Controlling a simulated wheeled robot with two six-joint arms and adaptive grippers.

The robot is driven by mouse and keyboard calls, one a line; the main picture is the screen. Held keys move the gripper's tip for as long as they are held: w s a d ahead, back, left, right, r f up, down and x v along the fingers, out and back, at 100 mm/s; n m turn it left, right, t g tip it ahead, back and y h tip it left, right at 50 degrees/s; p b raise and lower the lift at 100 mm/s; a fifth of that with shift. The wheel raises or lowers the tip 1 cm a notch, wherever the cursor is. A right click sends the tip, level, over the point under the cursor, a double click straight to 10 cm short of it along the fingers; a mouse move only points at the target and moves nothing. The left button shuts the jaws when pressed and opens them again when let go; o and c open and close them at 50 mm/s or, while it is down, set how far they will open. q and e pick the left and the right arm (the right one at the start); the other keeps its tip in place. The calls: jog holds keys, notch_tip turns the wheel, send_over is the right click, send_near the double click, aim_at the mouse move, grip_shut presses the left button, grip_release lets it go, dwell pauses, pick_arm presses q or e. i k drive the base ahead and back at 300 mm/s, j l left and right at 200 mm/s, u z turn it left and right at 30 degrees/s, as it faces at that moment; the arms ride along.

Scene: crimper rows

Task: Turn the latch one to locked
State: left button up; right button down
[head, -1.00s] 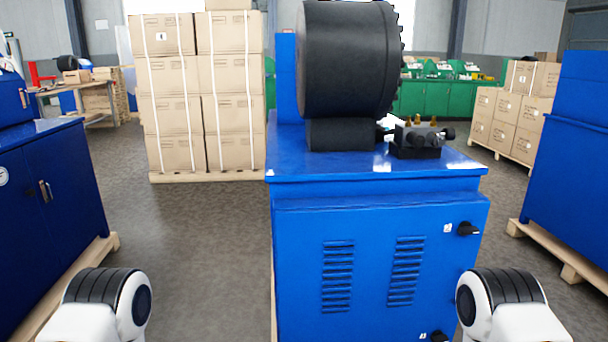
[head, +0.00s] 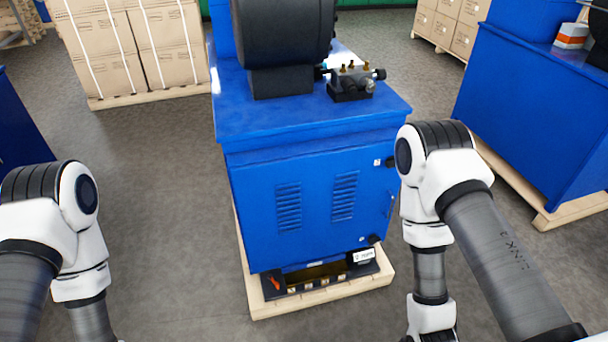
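The blue cabinet (head: 255,185) stands ahead on a pallet, its vented door facing me. A black upper latch (head: 391,161) sits at the door's top right beside a small white label (head: 377,162); my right arm partly covers it. A black lower latch (head: 374,239) sits near the door's bottom right, above a white label plate. The label marks are too small to read, and I cannot tell how either latch is turned. Both my arms reach downward, apart from the cabinet.
A thin handle (head: 391,205) is on the door between the latches. A wooden pallet (head: 322,295) sticks out under the cabinet. A black drum (head: 283,40) and a valve block (head: 351,82) are on top. Another blue cabinet (head: 530,125) stands right. Grey floor is clear at left.

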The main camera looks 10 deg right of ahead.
aim_at(374, 238)
jog(key=i+l+z, duration=0.2)
jog(key=z, duration=0.2)
jog(key=i+l+z, duration=0.2)
jog(key=z, duration=0.2)
jog(key=l+u, duration=0.1)
jog(key=u, duration=0.4)
jog(key=i+l+u, duration=0.15)
jog(key=l+u, duration=1.25)
jog(key=k+l, duration=0.1)
jog(key=l, duration=0.3)
jog(key=l+u, duration=0.1)
jog(key=l, duration=0.35)
jog(key=k+l, duration=0.15)
jog(key=l, duration=0.25)
jog(key=k+l+u, duration=0.1)
jog(key=l, duration=0.3)
jog(key=k+l, duration=0.1)
jog(key=l, duration=0.3)
jog(key=k+l+u, duration=0.1)
jog(key=l, duration=0.3)
